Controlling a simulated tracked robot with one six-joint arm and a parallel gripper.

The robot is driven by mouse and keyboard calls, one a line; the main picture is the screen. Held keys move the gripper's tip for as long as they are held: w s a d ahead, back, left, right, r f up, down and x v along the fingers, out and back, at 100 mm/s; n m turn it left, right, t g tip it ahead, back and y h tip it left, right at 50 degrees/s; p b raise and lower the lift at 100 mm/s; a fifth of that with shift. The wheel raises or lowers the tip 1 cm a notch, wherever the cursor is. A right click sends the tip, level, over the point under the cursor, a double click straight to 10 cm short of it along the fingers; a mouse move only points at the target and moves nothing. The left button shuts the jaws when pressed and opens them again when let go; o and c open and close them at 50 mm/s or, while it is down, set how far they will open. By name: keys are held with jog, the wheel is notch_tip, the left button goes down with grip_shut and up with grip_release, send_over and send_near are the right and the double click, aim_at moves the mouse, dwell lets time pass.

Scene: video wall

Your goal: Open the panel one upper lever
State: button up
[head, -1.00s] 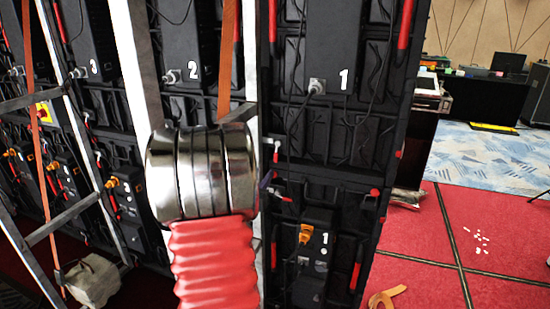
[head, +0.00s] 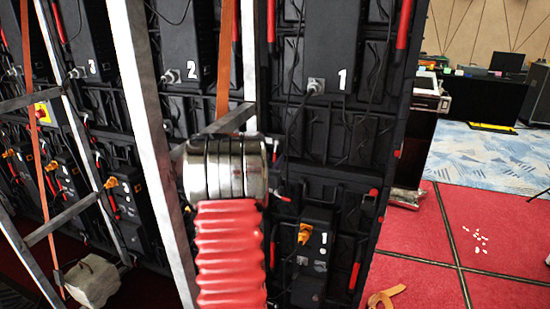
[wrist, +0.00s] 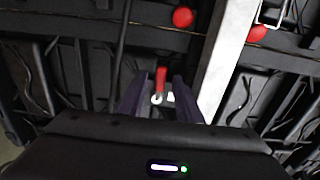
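Panel one is the dark panel marked "1" (head: 343,80) at centre right in the head view. Long red handles show at its upper left (head: 271,20) and upper right (head: 404,24). A small red-tipped lever (head: 374,192) shows near the seam with the lower unit. In the wrist view my gripper (wrist: 158,98) is open, its two dark fingers apart. A short red lever (wrist: 160,80) with a pale round end appears between them; contact cannot be told. My arm's metal and red section hides my gripper in the head view.
A metal ladder frame (head: 150,130) stands at left, in front of panels 2 and 3. A pale post (wrist: 228,60) runs close right of my gripper in the wrist view. A white bag (head: 93,281) lies at lower left. Red carpet (head: 420,270) is open at right.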

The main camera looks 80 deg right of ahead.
jog(key=shift+s+d, duration=0.1)
jog(key=shift+d, duration=1.1)
jog(key=shift+c, duration=0.3)
grip_shut()
